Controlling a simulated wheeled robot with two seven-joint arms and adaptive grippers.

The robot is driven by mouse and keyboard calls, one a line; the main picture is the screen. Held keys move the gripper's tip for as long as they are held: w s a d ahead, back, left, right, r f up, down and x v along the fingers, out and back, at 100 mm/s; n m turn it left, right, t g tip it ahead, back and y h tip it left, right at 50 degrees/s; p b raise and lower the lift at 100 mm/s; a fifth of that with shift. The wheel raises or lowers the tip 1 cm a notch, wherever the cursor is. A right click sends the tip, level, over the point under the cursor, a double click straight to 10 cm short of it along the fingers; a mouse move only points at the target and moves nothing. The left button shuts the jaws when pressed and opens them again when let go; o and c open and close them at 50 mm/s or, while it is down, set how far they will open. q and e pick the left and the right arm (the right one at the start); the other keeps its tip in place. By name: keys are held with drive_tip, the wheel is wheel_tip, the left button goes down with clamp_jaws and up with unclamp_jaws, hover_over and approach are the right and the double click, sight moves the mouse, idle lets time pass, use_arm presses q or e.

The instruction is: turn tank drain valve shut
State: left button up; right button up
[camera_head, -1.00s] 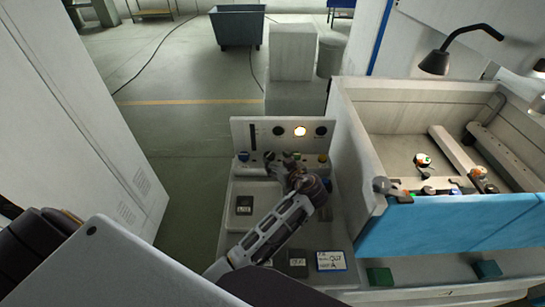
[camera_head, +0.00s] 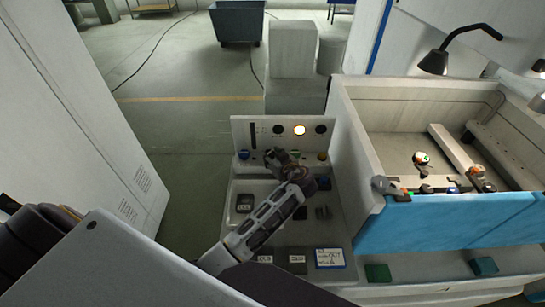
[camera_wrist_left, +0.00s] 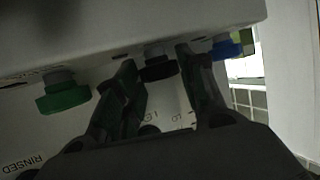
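The left wrist view shows a green knob (camera_wrist_left: 63,93), a black knob (camera_wrist_left: 157,68) and a blue knob (camera_wrist_left: 226,48). I cannot read which one is the drain valve. My left gripper (camera_head: 275,157) is at this row; in the wrist view its fingers (camera_wrist_left: 162,85) stand apart on either side of the black knob, with gaps visible. My right gripper is not in view.
A lit lamp (camera_head: 299,130) and dark dials are on the upright panel. Labelled cards, including a white card (camera_head: 330,258), lie on the unit's near top. A tank (camera_head: 440,230) with a blue front stands close at right, and a tall pale cabinet (camera_head: 70,120) at left.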

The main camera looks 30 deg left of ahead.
use_arm(q)
drive_tip(key=c, duration=0.4)
drive_tip(key=shift+s+m+t+h, duration=0.1)
drive_tip(key=shift+m+t+h, duration=0.2)
drive_tip(key=shift+m+h, duration=0.1)
drive_tip(key=shift+s+a+m+t+h, duration=0.15)
drive_tip(key=shift+a+m+t+h, duration=0.1)
drive_tip(key=shift+m+t+h, duration=0.5)
drive_tip(key=shift+s+a+m+t+h, duration=0.1)
drive_tip(key=shift+a+m+t+h, duration=0.1)
drive_tip(key=shift+m+t+h, duration=0.55)
drive_tip(key=shift+s+a+r+m+t+h, duration=0.15)
drive_tip(key=shift+m+t+h, duration=0.1)
drive_tip(key=shift+m+h, duration=0.65)
drive_tip(key=shift+w+a+f+m+t+h, duration=0.1)
drive_tip(key=shift+a+m+t+h, duration=0.1)
drive_tip(key=shift+m+h, duration=0.7)
drive_tip(key=shift+s+a+r+m+t+h, duration=0.15)
drive_tip(key=shift+m+t+h, duration=0.1)
drive_tip(key=shift+m+h, duration=0.65)
drive_tip(key=shift+w+a+f+m+h, duration=0.1)
drive_tip(key=shift+m+h, duration=0.6)
drive_tip(key=shift+h, duration=0.2)
drive_tip(key=shift+c, duration=0.2)
drive_tip(key=o, duration=1)
drive_tip(key=shift+o, duration=0.2)
